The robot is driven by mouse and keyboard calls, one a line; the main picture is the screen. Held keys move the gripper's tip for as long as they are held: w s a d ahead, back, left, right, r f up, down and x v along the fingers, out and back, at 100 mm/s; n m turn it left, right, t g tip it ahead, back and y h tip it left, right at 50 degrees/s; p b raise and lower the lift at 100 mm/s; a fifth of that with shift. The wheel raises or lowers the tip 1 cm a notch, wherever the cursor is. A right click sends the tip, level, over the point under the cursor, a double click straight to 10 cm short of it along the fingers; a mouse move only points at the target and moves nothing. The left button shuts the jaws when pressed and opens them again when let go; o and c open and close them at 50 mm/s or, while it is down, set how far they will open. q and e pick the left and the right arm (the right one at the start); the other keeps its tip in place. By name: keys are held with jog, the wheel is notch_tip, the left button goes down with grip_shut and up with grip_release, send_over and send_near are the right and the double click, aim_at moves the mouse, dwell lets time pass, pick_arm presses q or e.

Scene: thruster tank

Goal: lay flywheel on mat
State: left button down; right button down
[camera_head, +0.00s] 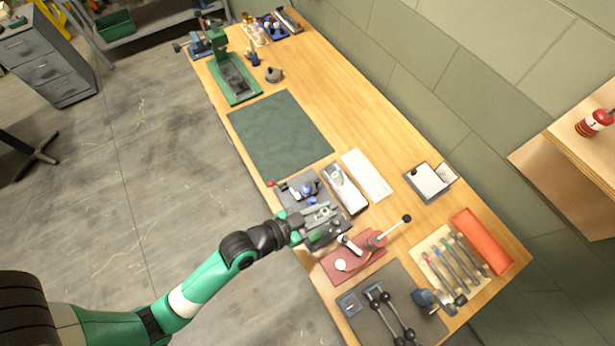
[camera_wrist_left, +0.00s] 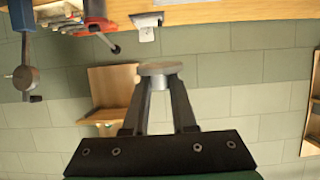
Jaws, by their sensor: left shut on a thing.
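A grey metal disc, the flywheel (camera_wrist_left: 160,69), is held between the fingertips of my left gripper (camera_wrist_left: 160,84) in the left wrist view. In the head view my left gripper (camera_head: 318,214) is over the near edge of the bench, above a grey tray of parts, and the flywheel is hard to make out there. A flat dark green mat (camera_head: 280,135) lies bare on the bench, farther back than the gripper and apart from it. My right gripper is in neither view.
A green press (camera_head: 232,75) stands beyond the mat. A white sheet (camera_head: 367,174) and a red mat (camera_head: 340,268) with a white-handled tool lie near the gripper. An orange tray (camera_head: 482,241) and several tools fill the right end. Bare wood shows behind the green mat.

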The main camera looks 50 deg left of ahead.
pick_arm(q)
jog(key=shift+w+f, duration=0.1)
jog(key=shift+f, duration=0.35)
jog(key=shift+r, duration=0.1)
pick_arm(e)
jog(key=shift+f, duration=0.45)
